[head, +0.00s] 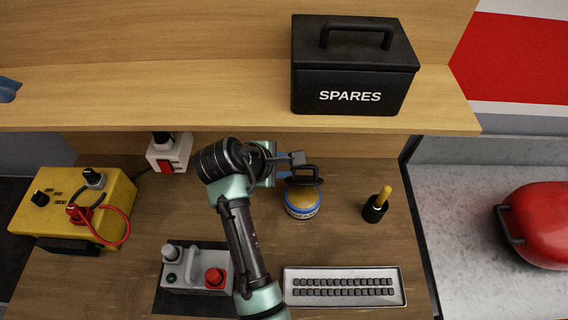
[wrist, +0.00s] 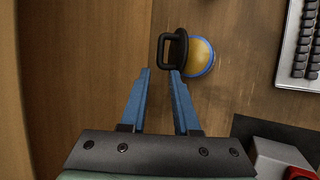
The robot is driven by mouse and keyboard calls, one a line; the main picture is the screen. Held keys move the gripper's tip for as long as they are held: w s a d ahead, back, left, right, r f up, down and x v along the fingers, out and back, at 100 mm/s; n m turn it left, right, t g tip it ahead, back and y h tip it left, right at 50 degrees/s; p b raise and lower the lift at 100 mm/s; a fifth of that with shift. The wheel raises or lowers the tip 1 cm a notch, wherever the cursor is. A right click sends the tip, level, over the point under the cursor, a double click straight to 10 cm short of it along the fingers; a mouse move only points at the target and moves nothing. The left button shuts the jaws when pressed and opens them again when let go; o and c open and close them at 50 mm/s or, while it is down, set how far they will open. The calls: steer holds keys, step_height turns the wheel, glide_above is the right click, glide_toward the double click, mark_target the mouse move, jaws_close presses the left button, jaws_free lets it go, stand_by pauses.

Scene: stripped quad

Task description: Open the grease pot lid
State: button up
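The handle lies just beyond the fingertips. The right fingertip is close to the lid's lower edge; I cannot tell whether they touch.
A shelf with a black SPARES box (head: 352,77) overhangs the back. A black holder with a yellow handle (head: 377,206) stands right of the pot. A keyboard-like tray (head: 345,300) and a control box (head: 197,278) lie in front. A yellow box (head: 60,205) is left.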

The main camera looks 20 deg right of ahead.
steer(key=shift+f, duration=0.1)
steer(key=c, duration=0.4)
steer(key=shift+s+f+m, duration=0.1)
steer(key=shift+f+m, duration=0.25)
steer(key=shift+m, duration=0.35)
jaws_close()
steer(key=m+t+y, duration=0.3)
steer(key=m+t, duration=0.4)
steer(key=m, duration=2.6)
glide_toward(305, 181)
step_height(305, 181, up, 2)
steer(key=shift+r+p+x, duration=0.15)
steer(key=shift+p+x, duration=0.2)
steer(key=shift+x, duration=2)
steer(key=shift+r+p+x, duration=0.1)
steer(key=shift+p+x, duration=0.2)
steer(key=shift+x, duration=2.05)
